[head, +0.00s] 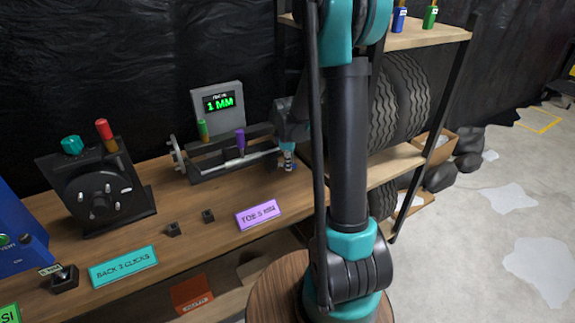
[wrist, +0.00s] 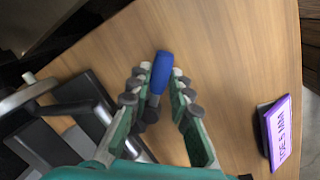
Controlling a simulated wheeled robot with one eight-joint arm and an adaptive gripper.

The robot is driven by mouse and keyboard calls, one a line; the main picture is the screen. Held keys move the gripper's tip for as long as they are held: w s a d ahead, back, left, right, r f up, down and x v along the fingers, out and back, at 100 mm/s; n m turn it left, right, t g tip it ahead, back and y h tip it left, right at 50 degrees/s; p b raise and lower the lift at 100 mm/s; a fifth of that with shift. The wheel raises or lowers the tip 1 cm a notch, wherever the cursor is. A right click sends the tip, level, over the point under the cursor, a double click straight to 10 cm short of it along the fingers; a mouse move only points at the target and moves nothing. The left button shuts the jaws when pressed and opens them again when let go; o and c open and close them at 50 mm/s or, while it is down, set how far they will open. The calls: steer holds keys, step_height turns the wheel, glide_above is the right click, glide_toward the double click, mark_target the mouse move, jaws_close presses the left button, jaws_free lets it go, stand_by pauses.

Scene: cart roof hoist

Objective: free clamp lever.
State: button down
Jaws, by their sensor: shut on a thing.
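A lever with a blue grip (wrist: 162,68) stands between my gripper's fingers (wrist: 158,90) in the wrist view. The pads close on it from both sides; its blue end sticks out past them. I take it for the clamp lever; no label names it. In the head view my gripper (head: 289,158) is at the right end of the toe gauge bench fixture (head: 215,165), partly hidden by my arm. The fixture carries a green handle (head: 203,130), a purple handle (head: 240,142) and a display (head: 219,103) reading 1 MM. The lever's base is hidden by my fingers.
A purple sign (head: 258,213) stands at the bench front, also in the wrist view (wrist: 278,130). A black dial unit (head: 98,192) and a teal sign reading BACK 3 CLICKS (head: 123,267) are to the left. A shelf with tyres (head: 405,100) stands to the right.

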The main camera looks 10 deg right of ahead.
steer(key=shift+w+d+n+y, duration=0.2)
steer(key=shift+w+n, duration=0.3)
steer(key=shift+n, duration=0.45)
steer(key=shift+w+d+n+y, duration=0.1)
steer(key=shift+w+n+y, duration=0.1)
steer(key=shift+w+n, duration=0.55)
steer(key=shift+s+n, duration=0.2)
steer(key=shift+n, duration=0.1)
steer(key=c, duration=1.4)
jaws_free()
steer(key=shift+o, duration=0.2)
steer(key=shift+r, duration=0.1)
step_height(320, 180, up, 12)
steer(key=s, duration=0.2)
steer(key=shift+s+f, duration=0.2)
